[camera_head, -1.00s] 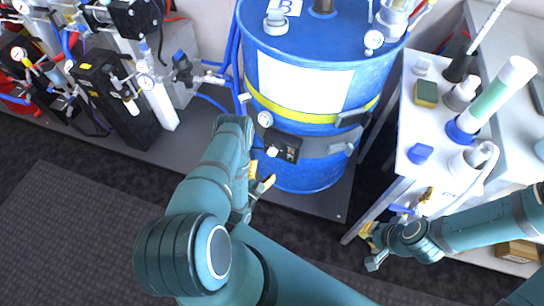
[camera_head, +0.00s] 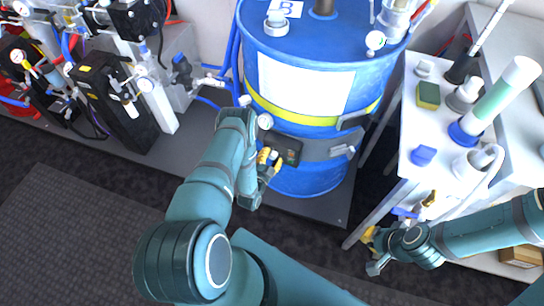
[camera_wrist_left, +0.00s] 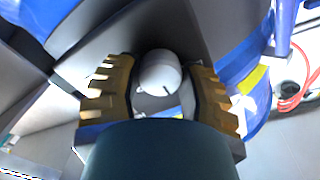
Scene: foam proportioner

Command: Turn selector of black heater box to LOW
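The black heater box (camera_head: 291,149) is mounted on the grey band around the blue drum (camera_head: 315,182). Its selector is a pale rounded knob (camera_wrist_left: 160,72) with a small dark mark, seen close up in the left wrist view. My left gripper (camera_head: 268,160) is at the left part of the box. Its yellow ribbed fingers stand on both sides of the knob with narrow gaps, so it looks open around it. The label positions by the knob cannot be read. My right gripper (camera_head: 371,250) is empty and looks open, near the cart's lower left corner.
A white cart top (camera_head: 412,110) at the right holds a sponge (camera_head: 428,95), a tall cylinder (camera_head: 495,100) and blue parts. Valves and gauges (camera_head: 140,85) with blue hoses stand left of the drum. The dark floor mat (camera_head: 70,230) at lower left is clear.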

